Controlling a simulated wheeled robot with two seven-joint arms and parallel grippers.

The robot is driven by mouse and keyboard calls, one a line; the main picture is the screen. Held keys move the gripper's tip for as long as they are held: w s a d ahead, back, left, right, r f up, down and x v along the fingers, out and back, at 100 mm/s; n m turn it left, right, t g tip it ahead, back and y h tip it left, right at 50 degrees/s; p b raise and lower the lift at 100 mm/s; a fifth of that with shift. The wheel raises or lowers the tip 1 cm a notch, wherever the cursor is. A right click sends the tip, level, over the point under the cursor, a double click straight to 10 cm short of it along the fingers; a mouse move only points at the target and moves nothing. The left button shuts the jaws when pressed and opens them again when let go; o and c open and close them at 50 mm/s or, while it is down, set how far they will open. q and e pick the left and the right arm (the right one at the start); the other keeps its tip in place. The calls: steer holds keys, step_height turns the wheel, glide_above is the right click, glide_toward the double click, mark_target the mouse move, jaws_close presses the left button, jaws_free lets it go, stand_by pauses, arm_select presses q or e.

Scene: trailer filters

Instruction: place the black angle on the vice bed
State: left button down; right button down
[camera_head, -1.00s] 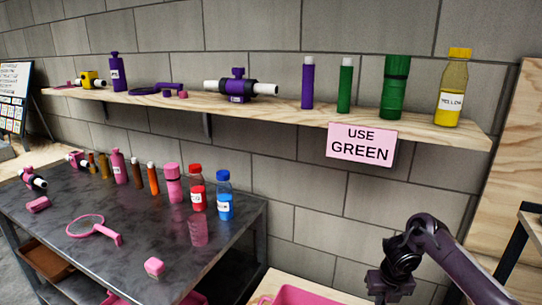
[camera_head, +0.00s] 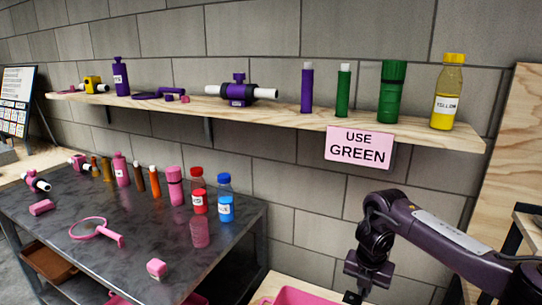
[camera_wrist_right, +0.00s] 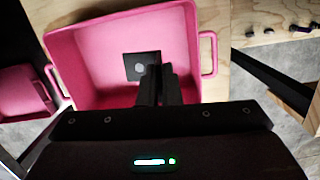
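The black angle (camera_wrist_right: 142,66) shows in the right wrist view as a dark square plate with a grey round spot. It sits at the tips of my right gripper (camera_wrist_right: 158,80), whose dark fingers are close together on it, over the pink tray. Part of it is hidden behind the fingers. In the head view my right gripper (camera_head: 362,284) is at the bottom right, and a small black piece shows beside its fingers at the lower edge. My left gripper and the vice bed are not in view.
The pink tray (camera_wrist_right: 85,62) has handles and stands on a wooden surface. A dark table (camera_head: 150,248) at left holds bottles, tubes and a pink magnifier. A wooden shelf (camera_head: 290,117) with bottles, tubes and a "USE GREEN" sign (camera_head: 358,148) runs along the wall.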

steer(key=s+a+r+m, duration=0.1)
steer(key=a+r+m, duration=0.4)
steer(key=m, duration=0.1)
steer(key=s+r+m+g, duration=0.1)
steer(key=s+r+m, duration=0.1)
steer(key=s+m, duration=0.5)
steer(key=s+r+m+g+y, duration=0.1)
steer(key=s+m, duration=0.6)
steer(key=m, duration=0.9)
steer(key=shift+s+r+m+g, duration=0.2)
steer(key=shift+r+m+g, duration=0.15)
steer(key=shift+g, duration=0.35)
steer(key=shift+w+a+r, duration=0.1)
